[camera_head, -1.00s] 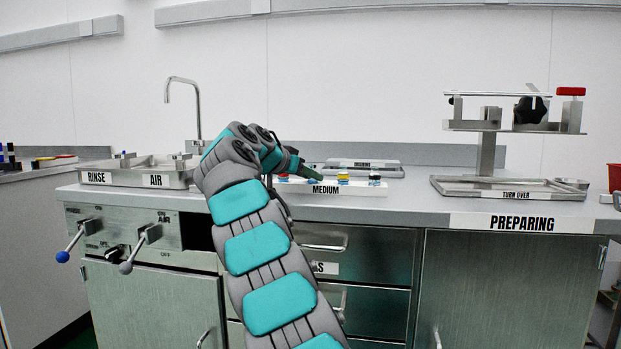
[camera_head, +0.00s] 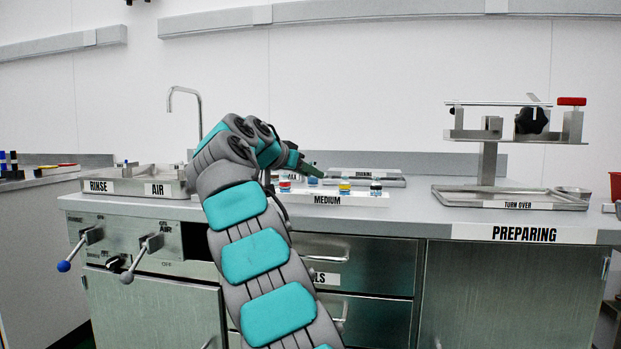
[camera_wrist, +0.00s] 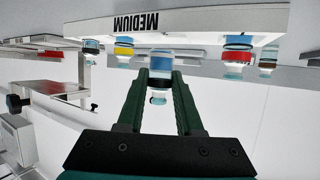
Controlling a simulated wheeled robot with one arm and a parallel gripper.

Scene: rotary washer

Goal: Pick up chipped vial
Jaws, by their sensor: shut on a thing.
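My gripper (camera_head: 312,170) is above the white rack labelled MEDIUM (camera_head: 327,200). In the wrist view, which shows the scene upside down, my gripper (camera_wrist: 160,82) is shut on a small vial (camera_wrist: 160,64) with a blue end and a dark band. The vial looks raised a little off the rack. It also shows in the head view as a small blue spot (camera_head: 312,181) under the fingertips. Whether it is chipped is too small to tell.
Other vials stand on the rack: one red-banded (camera_head: 284,185), one yellow-banded (camera_head: 345,185) and one dark-banded (camera_head: 376,187). A tray (camera_head: 450,201) and stand (camera_head: 487,160) are to the right. Rinse and air basins (camera_head: 130,187) and a tap (camera_head: 198,120) are left.

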